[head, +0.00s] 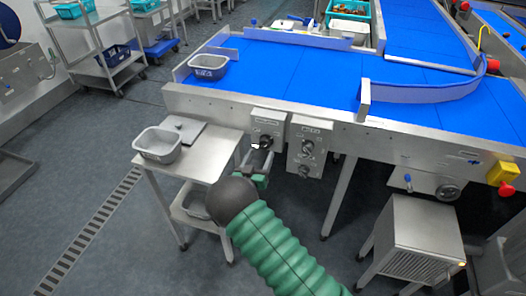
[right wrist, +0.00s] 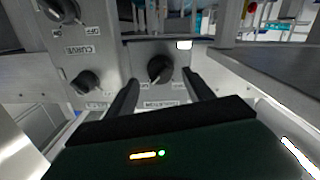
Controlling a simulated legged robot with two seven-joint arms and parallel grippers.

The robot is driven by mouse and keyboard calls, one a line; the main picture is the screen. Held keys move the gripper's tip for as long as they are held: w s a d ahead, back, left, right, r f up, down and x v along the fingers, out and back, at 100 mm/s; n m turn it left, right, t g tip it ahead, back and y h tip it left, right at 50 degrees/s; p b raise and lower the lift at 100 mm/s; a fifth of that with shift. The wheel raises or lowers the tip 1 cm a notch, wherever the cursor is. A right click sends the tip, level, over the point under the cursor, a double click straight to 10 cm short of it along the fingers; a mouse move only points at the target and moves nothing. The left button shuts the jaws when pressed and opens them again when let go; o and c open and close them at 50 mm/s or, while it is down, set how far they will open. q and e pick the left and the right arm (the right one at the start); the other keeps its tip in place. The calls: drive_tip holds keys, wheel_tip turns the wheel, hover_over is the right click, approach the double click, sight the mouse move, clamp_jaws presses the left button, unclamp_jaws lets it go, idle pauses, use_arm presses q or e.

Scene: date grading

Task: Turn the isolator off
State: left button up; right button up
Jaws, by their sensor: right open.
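A grey switch box (head: 268,122) is fixed to the front of the conveyor frame. It carries one black rotary knob, which shows in the right wrist view (right wrist: 160,68), with a label (right wrist: 160,104) that I cannot read surely. My right gripper (head: 257,158) is open and empty in front of this box. In the right wrist view its two dark fingers (right wrist: 161,88) stand apart, one on each side of the knob and a little short of it; I cannot tell any contact. My left gripper is not in view.
A second box (head: 309,130) with two knobs, one labelled CURVE, sits beside the first, to its right in the head view. A steel table (head: 195,150) with a grey tub (head: 158,145) stands left of the gripper. The blue belt (head: 290,75) runs above.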

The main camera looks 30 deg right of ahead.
sight(263, 148)
drive_tip(key=x, duration=0.4)
drive_tip(key=shift+w+d, duration=0.1)
drive_tip(key=shift+w, duration=0.05)
clamp_jaws()
